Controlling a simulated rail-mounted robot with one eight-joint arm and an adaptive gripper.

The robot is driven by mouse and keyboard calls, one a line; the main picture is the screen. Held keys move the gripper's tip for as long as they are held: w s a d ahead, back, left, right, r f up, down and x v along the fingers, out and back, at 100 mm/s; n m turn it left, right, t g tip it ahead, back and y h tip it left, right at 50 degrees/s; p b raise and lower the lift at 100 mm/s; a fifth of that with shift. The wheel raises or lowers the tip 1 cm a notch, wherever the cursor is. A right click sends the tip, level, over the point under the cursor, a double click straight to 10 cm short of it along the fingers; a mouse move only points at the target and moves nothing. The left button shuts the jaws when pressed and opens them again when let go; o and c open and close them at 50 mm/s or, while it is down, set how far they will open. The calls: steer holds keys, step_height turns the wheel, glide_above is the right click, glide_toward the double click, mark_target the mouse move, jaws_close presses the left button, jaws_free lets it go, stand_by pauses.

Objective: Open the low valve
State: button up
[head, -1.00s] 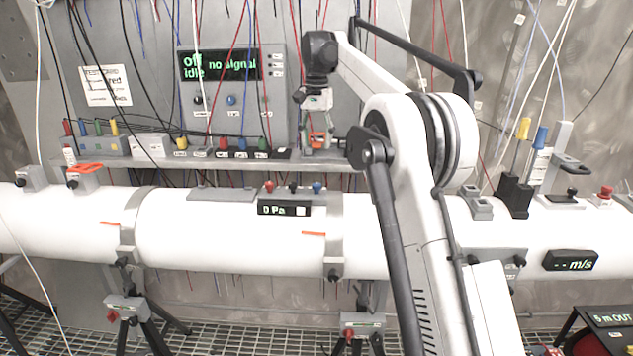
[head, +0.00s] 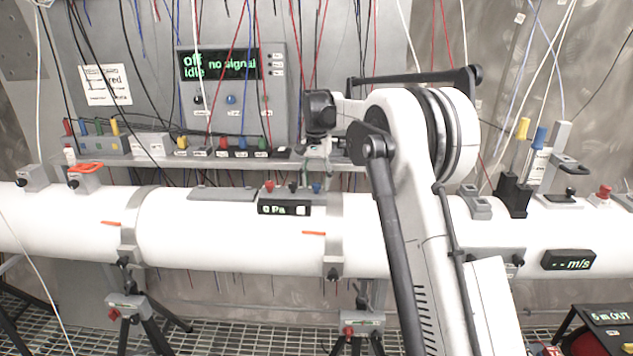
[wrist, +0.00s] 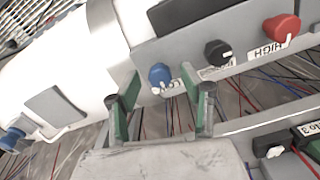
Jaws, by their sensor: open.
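A blue knob (head: 317,188) sits on the white pipe at the right end of a row of three, with a black knob (head: 293,187) and a red knob (head: 269,186) beside it. In the wrist view the blue knob (wrist: 159,74) has a white pointer and a label that I cannot read; the red knob (wrist: 281,29) is labelled HIGH. My gripper (head: 318,172) points down just above the blue knob. In the wrist view my gripper (wrist: 163,86) is open and empty, its green-padded fingers on either side of the blue knob, apparently not touching it.
A shelf (head: 225,160) with several coloured plugs runs behind the pipe (head: 230,235). A small display (head: 284,208) reads "0 Pa" below the knobs. A wall panel (head: 232,95) reads "off", "no signal", "idle". Thin cables hang around the shelf.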

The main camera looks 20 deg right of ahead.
steer(key=shift+f, duration=0.2)
jaws_close()
